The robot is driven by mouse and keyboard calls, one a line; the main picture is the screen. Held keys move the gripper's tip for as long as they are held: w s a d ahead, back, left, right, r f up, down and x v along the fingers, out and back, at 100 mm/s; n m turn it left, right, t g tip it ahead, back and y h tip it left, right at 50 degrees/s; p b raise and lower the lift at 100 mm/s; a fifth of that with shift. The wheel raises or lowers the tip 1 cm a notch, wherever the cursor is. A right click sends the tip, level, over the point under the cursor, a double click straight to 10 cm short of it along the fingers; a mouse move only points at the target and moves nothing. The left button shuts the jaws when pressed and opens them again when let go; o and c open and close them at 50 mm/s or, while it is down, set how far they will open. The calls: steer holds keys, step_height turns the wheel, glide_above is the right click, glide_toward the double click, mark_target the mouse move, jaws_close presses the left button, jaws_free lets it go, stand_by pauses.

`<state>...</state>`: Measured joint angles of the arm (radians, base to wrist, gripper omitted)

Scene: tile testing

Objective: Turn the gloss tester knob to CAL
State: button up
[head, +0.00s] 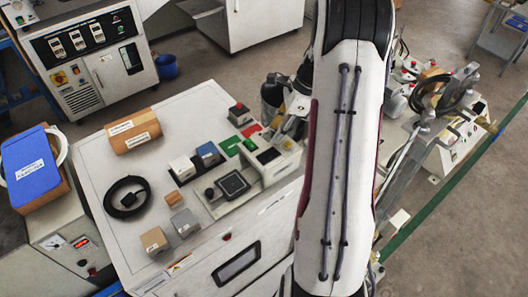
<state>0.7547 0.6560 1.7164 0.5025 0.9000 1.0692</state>
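A beige instrument box with a dark display (268,156), which looks like the gloss tester, sits on the white cabinet top near its right edge. My gripper (289,128) is at the back right of this box, low and close to it, partly hidden by my arm. I cannot tell whether it touches the box or the knob. The knob and any CAL mark cannot be made out. The gripper's fingertips are too small and covered to show whether they are open or shut.
Green and red pads (230,146), a grey box with a red button (239,114) and small blocks (183,167) lie close left of the tester. A brown roll (131,130) and a black cable coil (127,197) lie farther left. Cluttered equipment (440,135) stands right of my arm.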

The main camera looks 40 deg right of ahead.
steer(key=m+t+h, duration=0.1)
steer(key=m, duration=0.5)
steer(key=shift+s+a+m+t+h, duration=0.1)
steer(key=shift+a+m+t+h, duration=0.1)
steer(key=shift+m+t+h, duration=0.15)
steer(key=s+r+n, duration=0.1)
steer(key=r, duration=0.1)
steer(key=s+r+n, duration=0.1)
steer(key=r, duration=0.1)
steer(key=s+r+n, duration=0.1)
steer(key=r, duration=0.1)
steer(key=shift+s+d+r, duration=0.3)
steer(key=shift+s, duration=0.1)
steer(key=shift+s+a+f+n, duration=0.25)
steer(key=shift+s+n, duration=0.25)
steer(key=shift+n, duration=0.25)
steer(key=shift+s+a+n+g, duration=0.45)
steer(key=shift+s+n, duration=0.25)
steer(key=shift+n, duration=0.2)
steer(key=s+a+r+n+h, duration=0.1)
steer(key=s+a+r+n, duration=0.4)
steer(key=a+n, duration=0.4)
steer(key=s+a+r+n+h, duration=0.1)
steer(key=s+a+r+n, duration=0.5)
steer(key=a+n, duration=0.3)
steer(key=shift+n+g, duration=0.4)
steer(key=shift+n, duration=0.3)
